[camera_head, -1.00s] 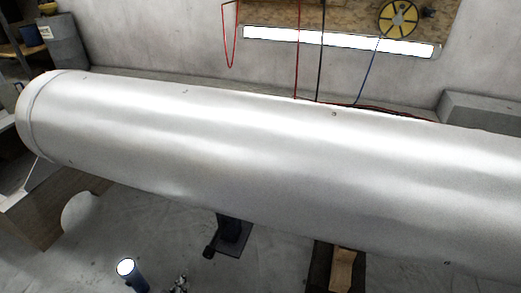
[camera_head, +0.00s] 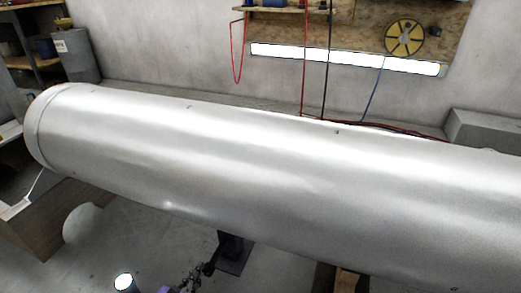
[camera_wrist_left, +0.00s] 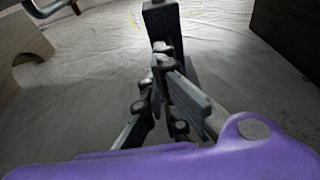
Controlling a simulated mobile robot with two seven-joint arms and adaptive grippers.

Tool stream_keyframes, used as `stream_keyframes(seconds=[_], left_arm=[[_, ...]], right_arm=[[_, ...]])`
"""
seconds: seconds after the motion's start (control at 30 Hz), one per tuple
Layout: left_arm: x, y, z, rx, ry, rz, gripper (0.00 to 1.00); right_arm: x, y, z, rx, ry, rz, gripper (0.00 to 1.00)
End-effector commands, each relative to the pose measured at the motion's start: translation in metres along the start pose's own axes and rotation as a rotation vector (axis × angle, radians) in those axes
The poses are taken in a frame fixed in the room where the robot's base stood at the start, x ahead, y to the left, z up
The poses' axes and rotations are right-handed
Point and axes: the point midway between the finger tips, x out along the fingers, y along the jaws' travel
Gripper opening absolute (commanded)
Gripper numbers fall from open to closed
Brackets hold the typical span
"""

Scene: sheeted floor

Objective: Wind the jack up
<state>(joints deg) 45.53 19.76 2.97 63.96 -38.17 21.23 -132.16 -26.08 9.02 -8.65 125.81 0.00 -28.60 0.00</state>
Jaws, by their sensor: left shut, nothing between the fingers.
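The jack (camera_head: 232,252) is a dark post on a dark base under the large metal cylinder (camera_head: 270,185), which hides its upper part in the head view. A small dark knob (camera_head: 208,269) shows at its left side. In the left wrist view the dark post (camera_wrist_left: 163,22) rises just ahead of the fingers. My left gripper (camera_head: 193,277) is left of and nearer than the jack in the head view, with purple on its body. Its fingers (camera_wrist_left: 160,62) look shut and empty in the left wrist view. I cannot tell whether they touch the jack. My right gripper is out of view.
The cylinder spans the head view and overhangs the floor. A wooden block (camera_head: 347,283) lies right of the jack. A wooden support (camera_head: 40,218) stands at the left.

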Motion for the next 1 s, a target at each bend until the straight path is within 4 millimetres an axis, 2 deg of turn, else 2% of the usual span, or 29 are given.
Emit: stream_keyframes(seconds=[0.2, 1.0], left_arm=[[0.0071, -0.0002, 0.0015, -0.001, 0.001, 0.000, 0.00], [0.0104, -0.0021, -0.0003, 0.000, -0.002, 0.001, 0.00]], right_arm=[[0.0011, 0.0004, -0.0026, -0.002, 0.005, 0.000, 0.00], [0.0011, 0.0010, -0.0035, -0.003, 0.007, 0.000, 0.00]])
